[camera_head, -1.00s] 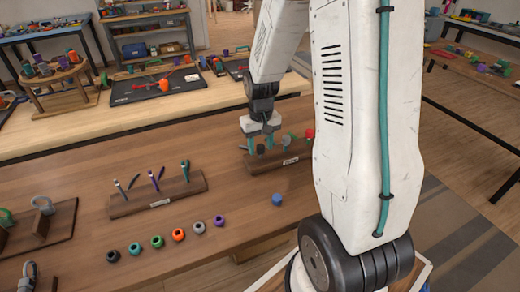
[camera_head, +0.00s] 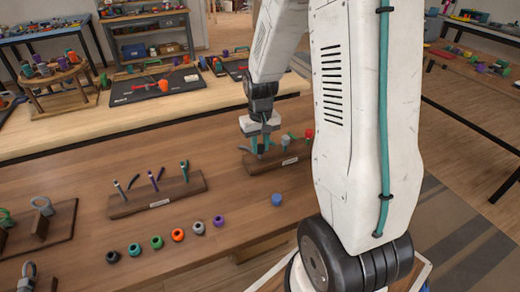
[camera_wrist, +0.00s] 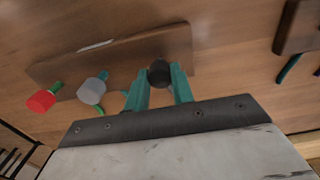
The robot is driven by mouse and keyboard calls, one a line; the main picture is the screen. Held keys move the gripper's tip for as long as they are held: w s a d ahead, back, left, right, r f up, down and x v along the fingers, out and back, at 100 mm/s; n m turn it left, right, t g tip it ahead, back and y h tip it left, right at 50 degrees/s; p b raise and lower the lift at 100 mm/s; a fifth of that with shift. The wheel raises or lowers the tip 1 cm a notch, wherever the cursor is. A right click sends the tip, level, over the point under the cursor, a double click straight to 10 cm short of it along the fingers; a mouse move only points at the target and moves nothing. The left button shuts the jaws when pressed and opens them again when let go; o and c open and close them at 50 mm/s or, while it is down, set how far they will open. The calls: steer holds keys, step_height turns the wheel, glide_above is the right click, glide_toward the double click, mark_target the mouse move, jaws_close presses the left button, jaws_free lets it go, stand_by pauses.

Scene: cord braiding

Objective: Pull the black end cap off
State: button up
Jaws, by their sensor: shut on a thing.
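The black end cap (camera_wrist: 160,72) shows in the wrist view between the two teal fingers of my gripper (camera_wrist: 160,84). The fingers are closed on its sides. A wooden stand (camera_wrist: 115,55) lies behind it, and I cannot tell whether the cap is still seated on its cord. The stand also holds a grey cap (camera_wrist: 92,90) and a red cap (camera_wrist: 40,101), both on green cords. In the head view my gripper (camera_head: 262,148) is over the left part of this stand (camera_head: 284,162); the black cap is hard to make out there.
Another wooden stand (camera_head: 165,200) with several upright cords is to the left. Several coloured rings and a blue cap (camera_head: 277,199) lie on the table in front. A dark-brown board (camera_head: 48,236) with grey loops is at the far left.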

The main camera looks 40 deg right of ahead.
steer(key=shift+r, duration=3)
